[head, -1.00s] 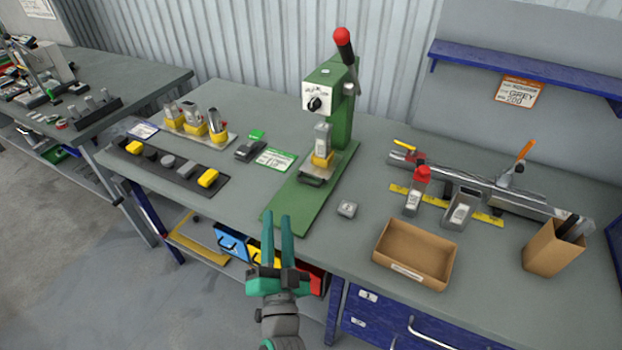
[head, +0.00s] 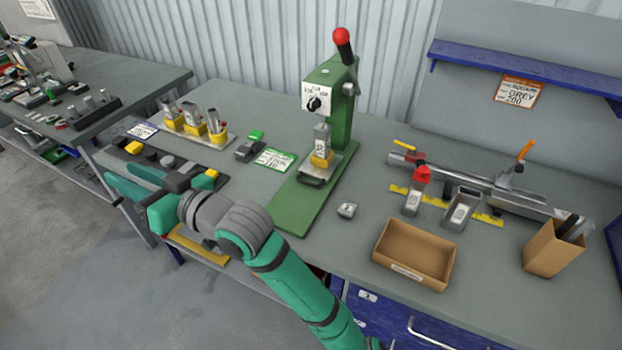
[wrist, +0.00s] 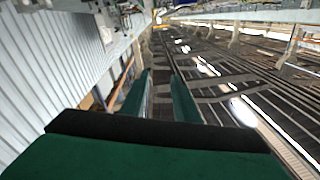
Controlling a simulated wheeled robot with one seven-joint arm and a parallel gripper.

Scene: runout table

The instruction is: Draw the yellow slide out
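My gripper (head: 119,173) is open and empty, its fingers pointing left in front of the left end of the workbench. It also shows in the wrist view (wrist: 161,74), with two green fingers apart and nothing between them.
The workbench (head: 385,300) carries a green press (head: 345,110), a cardboard tray (head: 413,255) and a black strip with yellow and grey blocks near its left front. A second bench (head: 150,82) stands at the left. Open floor (head: 60,260) lies between and before them.

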